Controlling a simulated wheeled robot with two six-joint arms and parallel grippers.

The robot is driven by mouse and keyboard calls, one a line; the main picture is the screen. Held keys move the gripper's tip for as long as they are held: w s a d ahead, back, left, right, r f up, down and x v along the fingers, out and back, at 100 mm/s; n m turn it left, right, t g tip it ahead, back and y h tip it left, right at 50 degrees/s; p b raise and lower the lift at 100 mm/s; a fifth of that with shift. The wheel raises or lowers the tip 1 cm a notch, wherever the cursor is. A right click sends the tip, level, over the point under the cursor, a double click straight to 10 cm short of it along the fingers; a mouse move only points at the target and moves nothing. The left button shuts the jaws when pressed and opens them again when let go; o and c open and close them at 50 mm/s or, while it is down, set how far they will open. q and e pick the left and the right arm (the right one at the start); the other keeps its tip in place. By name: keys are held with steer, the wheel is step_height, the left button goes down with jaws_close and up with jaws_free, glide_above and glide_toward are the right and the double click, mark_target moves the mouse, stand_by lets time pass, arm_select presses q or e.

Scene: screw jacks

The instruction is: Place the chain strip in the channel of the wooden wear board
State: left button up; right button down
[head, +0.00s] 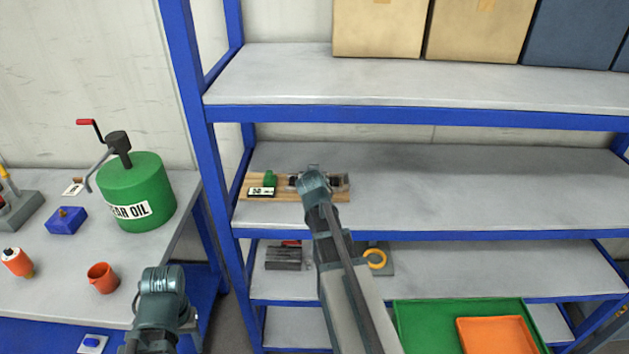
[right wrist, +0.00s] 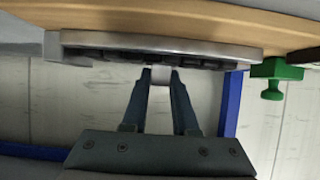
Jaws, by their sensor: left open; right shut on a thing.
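The wooden wear board (head: 335,196) lies on the middle shelf of the blue rack. It also shows in the right wrist view (right wrist: 285,32), with a grey metal channel (right wrist: 100,40) along it. The dark chain strip (right wrist: 120,56) runs along the channel; I cannot tell whether it is fully seated. My right gripper (right wrist: 160,76) is at the strip's middle, its fingers shut on a light piece there. In the head view my right arm hides the middle of the board. My left gripper (head: 165,290) is open, in front of the left bench, with its fingertips mostly hidden.
A green clamp-like piece (head: 270,178) and a small label card (head: 262,191) are at the board's left end. The shelf right of the board is clear. A blue post (head: 215,150) stands left of it. A green oil drum (head: 140,185) and orange cup (head: 103,278) stand on the bench.

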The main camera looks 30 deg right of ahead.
steer(key=shift+w, duration=0.1)
steer(key=shift+f, duration=0.15)
steer(key=c, duration=0.7)
jaws_free()
steer(key=shift+a+r+p, duration=0.1)
steer(key=shift+r+p, duration=0.2)
steer(key=p+v, duration=0.5)
steer(key=v, duration=0.7)
steer(key=shift+f, duration=0.15)
